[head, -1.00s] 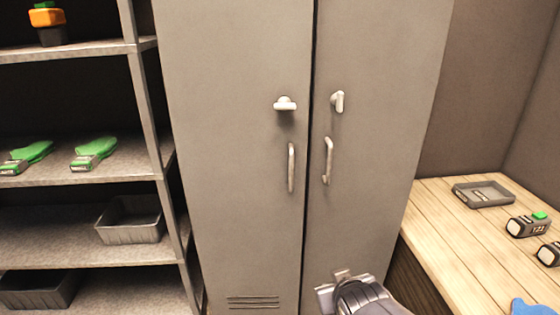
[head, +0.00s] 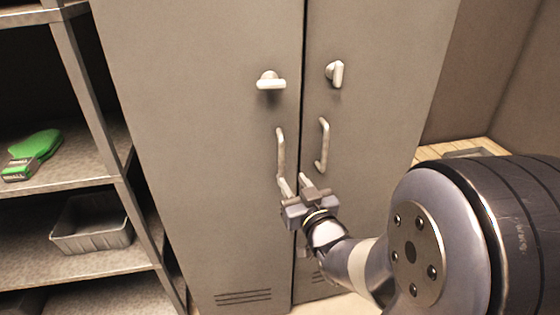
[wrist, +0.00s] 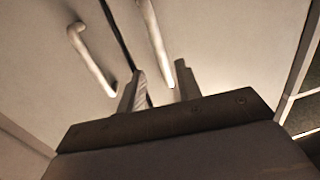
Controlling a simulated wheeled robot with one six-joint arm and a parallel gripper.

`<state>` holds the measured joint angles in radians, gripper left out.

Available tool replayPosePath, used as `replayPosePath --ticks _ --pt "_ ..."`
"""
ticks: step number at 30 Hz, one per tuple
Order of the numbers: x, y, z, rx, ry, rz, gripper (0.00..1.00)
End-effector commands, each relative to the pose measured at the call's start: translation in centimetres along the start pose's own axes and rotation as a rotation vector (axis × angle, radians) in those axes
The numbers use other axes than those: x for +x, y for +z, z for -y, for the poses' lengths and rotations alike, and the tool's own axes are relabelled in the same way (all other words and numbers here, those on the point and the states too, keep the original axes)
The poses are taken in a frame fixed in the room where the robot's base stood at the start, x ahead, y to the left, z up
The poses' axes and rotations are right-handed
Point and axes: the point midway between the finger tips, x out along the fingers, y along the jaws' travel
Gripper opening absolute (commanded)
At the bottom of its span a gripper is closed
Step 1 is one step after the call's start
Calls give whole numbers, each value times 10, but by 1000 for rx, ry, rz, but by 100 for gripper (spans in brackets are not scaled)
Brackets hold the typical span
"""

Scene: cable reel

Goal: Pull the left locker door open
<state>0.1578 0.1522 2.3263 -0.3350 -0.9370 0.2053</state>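The left locker door (head: 200,130) is grey and looks shut against the right door (head: 380,110). It has a pale turn-knob (head: 270,80) lying level and, below it, an upright bar handle (head: 281,150). The right door has an upright knob (head: 335,73) and its own bar handle (head: 323,145). My gripper (head: 294,182) is open at the lower end of the left handle. In the wrist view, one handle (wrist: 153,42), apparently the left one, reaches down between the open fingers (wrist: 160,88). Whether a finger touches it, I cannot tell.
A metal shelf unit (head: 88,120) stands close on the left, with a green item (head: 36,145) and a grey bin (head: 92,225). My arm covers much of the lower right. A wooden bench (head: 490,147) shows behind it.

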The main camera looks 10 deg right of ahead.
Motion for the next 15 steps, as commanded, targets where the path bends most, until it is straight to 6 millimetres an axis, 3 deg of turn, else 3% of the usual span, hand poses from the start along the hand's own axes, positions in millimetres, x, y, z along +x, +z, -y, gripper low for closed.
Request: replayPosePath --ticks 9,15 --pt "55 0 1 1 -1 3 33" --pt "79 0 1 0 -1 3 33"
